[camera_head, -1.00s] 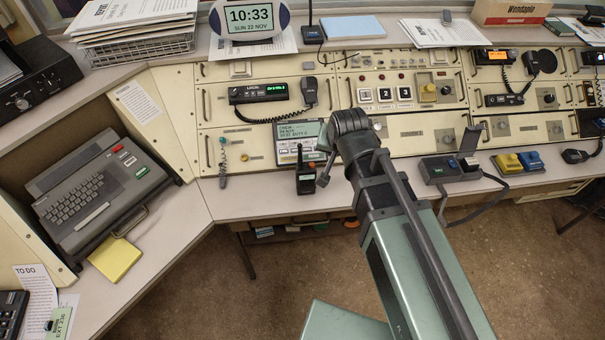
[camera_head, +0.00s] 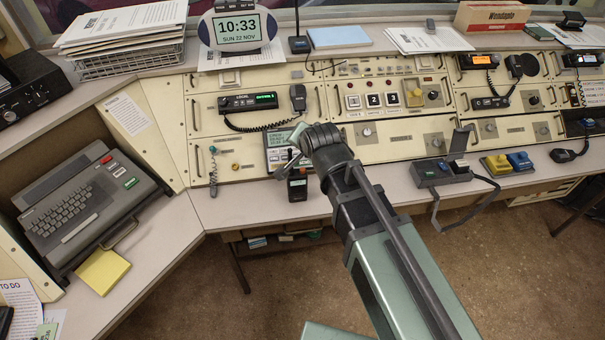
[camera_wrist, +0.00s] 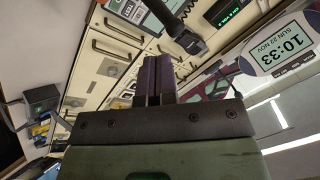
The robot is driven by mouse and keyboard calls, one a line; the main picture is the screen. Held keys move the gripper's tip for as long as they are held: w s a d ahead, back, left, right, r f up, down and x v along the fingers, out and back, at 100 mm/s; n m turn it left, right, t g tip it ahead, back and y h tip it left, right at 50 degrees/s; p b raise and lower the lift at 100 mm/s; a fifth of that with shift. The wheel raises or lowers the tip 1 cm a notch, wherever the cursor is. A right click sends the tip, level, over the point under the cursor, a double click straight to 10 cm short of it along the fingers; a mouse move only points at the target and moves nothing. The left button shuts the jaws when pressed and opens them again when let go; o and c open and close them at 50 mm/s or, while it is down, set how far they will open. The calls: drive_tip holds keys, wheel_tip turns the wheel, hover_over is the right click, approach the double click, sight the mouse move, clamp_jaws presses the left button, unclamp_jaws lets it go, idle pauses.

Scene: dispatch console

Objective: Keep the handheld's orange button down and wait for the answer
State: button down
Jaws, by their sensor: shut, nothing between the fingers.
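The handheld (camera_head: 297,187) is a small dark radio standing upright at the front of the desk, below the console's screen panel. Its orange button is too small to make out clearly. In the wrist view my gripper's two dark fingers (camera_wrist: 152,80) lie together, shut and empty.
A radio unit (camera_head: 248,102) with a green display and a corded handset (camera_head: 298,97) is on the console behind. A keyboard terminal (camera_head: 85,205) is at left.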

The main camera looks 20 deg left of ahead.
sight(305, 170)
wheel_tip(305, 170, down, 6)
drive_tip(key=b, duration=0.4)
drive_tip(key=shift+b, duration=0.4)
idle(1.3)
drive_tip(key=shift+f+b, duration=0.4)
drive_tip(key=shift+b, duration=0.05)
drive_tip(key=shift+f+b, duration=0.35)
drive_tip(key=shift+f, duration=0.05)
idle(0.3)
idle(2.4)
drive_tip(key=shift+r+p, duration=0.85)
